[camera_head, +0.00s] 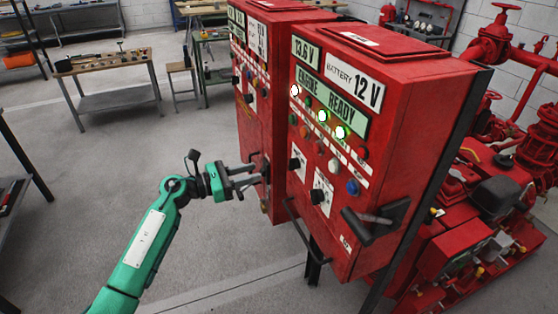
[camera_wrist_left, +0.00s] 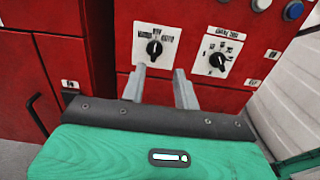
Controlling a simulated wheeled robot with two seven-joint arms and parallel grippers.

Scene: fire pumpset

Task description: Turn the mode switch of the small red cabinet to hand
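The nearer red cabinet (camera_head: 330,150) carries two black rotary switches on white plates. The left switch (camera_wrist_left: 154,48) and the right switch (camera_wrist_left: 216,60) show in the left wrist view; their lettering is too small to read surely. In the head view, they are the upper switch (camera_head: 295,163) and lower switch (camera_head: 318,197). My left gripper (camera_head: 259,172) is open and empty, its fingers toward the cabinet front. In the left wrist view, its fingertips (camera_wrist_left: 160,78) appear just below the left switch, apart from the knob. My right gripper is out of view.
A second red cabinet (camera_head: 260,100) stands close behind at left. A black lever handle (camera_head: 375,220) sticks out at the nearer cabinet's lower right. Red pump equipment (camera_head: 480,230) stands at right. Workbenches (camera_head: 105,80) are at the back left; the floor between is clear.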

